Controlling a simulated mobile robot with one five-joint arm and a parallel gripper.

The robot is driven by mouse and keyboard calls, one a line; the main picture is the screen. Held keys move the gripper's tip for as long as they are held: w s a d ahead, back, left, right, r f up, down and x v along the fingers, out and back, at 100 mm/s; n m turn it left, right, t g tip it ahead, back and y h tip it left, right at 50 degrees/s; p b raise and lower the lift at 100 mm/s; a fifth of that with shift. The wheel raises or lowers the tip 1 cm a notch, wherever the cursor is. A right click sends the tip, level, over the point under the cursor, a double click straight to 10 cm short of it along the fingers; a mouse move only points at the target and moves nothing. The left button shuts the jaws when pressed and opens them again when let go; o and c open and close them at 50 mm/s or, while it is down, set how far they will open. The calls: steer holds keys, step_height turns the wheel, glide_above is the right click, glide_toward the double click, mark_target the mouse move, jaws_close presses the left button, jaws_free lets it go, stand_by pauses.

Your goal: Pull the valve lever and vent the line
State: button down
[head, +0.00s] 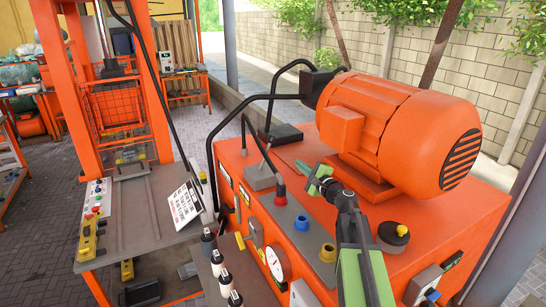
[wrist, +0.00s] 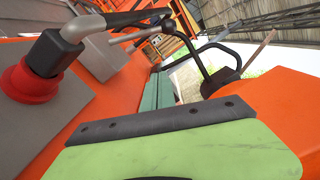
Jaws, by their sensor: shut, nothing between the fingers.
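A thin metal lever (head: 263,148) rises from a grey block (head: 261,177) on top of the orange power unit, left of my gripper. It looks like the valve lever. A thin rod (wrist: 134,36) in the wrist view may be the same lever. The red collar (wrist: 30,83) is large at the left of the wrist view. My gripper (head: 312,174), green and dark, is shut and empty above the unit, right of the lever and apart from it. Green finger parts fill the lower wrist view.
A large orange motor (head: 390,125) stands close behind and right of my gripper. Black hoses (head: 225,118) arch at the left. Blue (head: 301,223) and yellow (head: 327,253) caps and a gauge (head: 275,265) sit in front. A press frame (head: 150,70) stands at left.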

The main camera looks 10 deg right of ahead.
mark_target(266, 154)
steer(key=w+a+r+p, duration=0.2)
steer(key=w+a, duration=0.5)
steer(key=w, duration=0.2)
steer(key=shift+a, duration=0.3)
